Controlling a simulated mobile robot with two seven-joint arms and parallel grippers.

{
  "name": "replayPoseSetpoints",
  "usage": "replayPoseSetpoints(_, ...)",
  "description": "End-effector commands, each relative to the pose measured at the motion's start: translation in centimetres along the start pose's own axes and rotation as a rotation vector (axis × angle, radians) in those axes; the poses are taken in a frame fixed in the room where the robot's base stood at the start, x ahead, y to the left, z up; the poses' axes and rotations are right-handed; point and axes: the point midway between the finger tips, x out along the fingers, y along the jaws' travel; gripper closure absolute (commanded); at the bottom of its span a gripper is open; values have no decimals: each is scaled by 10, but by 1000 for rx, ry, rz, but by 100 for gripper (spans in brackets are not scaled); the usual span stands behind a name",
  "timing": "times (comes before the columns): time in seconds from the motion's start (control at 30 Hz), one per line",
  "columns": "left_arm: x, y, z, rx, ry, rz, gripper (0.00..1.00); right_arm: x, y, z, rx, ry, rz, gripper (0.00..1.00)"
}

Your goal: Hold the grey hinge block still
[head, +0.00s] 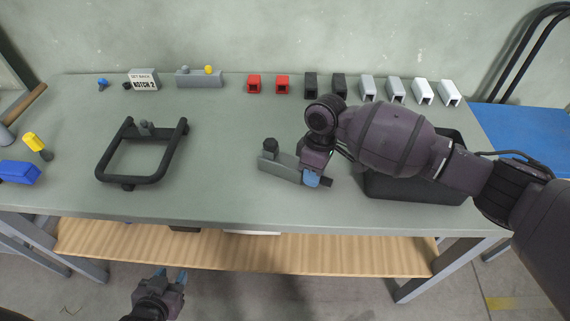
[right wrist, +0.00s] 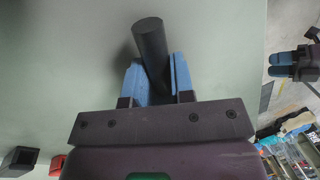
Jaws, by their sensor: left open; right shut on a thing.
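The bar also shows between the blue fingers in the right wrist view (right wrist: 150,43). The joint between bar and block is hidden behind the gripper. My left gripper (head: 170,274) is open and empty, in front of the table's front edge.
A dark tray (head: 415,188) is under my right arm. Along the back stand a grey block with knobs (head: 199,80) and red (head: 254,84), black, grey and white (head: 449,93) pieces. The table between frame and hinge block is clear.

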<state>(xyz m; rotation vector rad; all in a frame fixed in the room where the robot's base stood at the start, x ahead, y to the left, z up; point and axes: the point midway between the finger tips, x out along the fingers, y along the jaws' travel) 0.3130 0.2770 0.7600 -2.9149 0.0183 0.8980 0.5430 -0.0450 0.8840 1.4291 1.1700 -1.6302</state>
Motion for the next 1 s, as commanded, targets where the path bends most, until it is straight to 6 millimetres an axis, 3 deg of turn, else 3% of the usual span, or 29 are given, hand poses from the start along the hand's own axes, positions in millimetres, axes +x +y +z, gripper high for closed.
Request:
replayPoseSetpoints(0.93, 3, 0, -6, 1, 11, 2, 57, 4, 0, 0, 0, -1, -1, 100)
replayPoseSetpoints(1.0, 3, 0, -6, 1, 11, 2, 52, 4, 0, 0, 0, -2, -1, 100)
